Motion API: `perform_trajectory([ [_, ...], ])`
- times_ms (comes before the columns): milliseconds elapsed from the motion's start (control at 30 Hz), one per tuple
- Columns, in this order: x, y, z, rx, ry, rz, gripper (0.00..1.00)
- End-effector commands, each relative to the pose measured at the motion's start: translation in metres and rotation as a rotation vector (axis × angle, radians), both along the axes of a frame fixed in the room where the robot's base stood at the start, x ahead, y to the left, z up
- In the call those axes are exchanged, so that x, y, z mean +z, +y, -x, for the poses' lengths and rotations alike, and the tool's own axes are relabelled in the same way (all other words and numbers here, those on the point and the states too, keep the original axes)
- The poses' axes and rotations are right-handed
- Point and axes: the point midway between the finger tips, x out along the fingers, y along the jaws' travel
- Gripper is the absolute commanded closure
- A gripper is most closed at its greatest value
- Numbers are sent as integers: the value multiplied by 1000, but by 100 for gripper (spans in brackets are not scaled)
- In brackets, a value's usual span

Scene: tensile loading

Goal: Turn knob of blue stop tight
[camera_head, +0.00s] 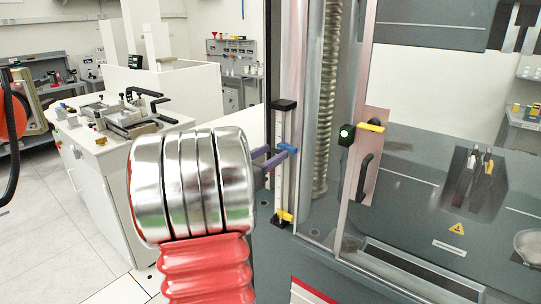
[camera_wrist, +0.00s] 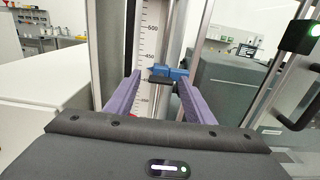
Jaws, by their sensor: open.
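The blue stop (camera_wrist: 176,71) sits on a vertical rail with a white numbered scale (camera_wrist: 148,40), near the 450 mark. A dark knob-like part (camera_wrist: 161,80) shows at its front. My gripper (camera_wrist: 160,77) is open, with one purple finger on each side of the stop in the wrist view. I cannot tell whether either finger touches it. In the head view the blue stop (camera_head: 288,149) is at the middle of the rail, and my gripper's purple fingers (camera_head: 267,157) reach it from the left. My arm hides part of the gripper there.
A yellow stop (camera_head: 285,216) is lower on the same rail. A white cabinet bench (camera_head: 95,160) stands at the left.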

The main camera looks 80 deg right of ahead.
Motion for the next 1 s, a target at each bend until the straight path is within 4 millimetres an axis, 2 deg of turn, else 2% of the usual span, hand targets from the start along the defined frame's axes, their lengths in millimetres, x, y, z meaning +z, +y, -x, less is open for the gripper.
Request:
perform_trajectory([
  [133, 0, 0, 0, 0, 0, 0, 52],
  [700, 0, 0, -1, 2, 0, 0, 92],
  [733, 0, 5, -2, 4, 0, 0, 93],
  [1000, 0, 1, -4, 6, -19, 8, 93],
])
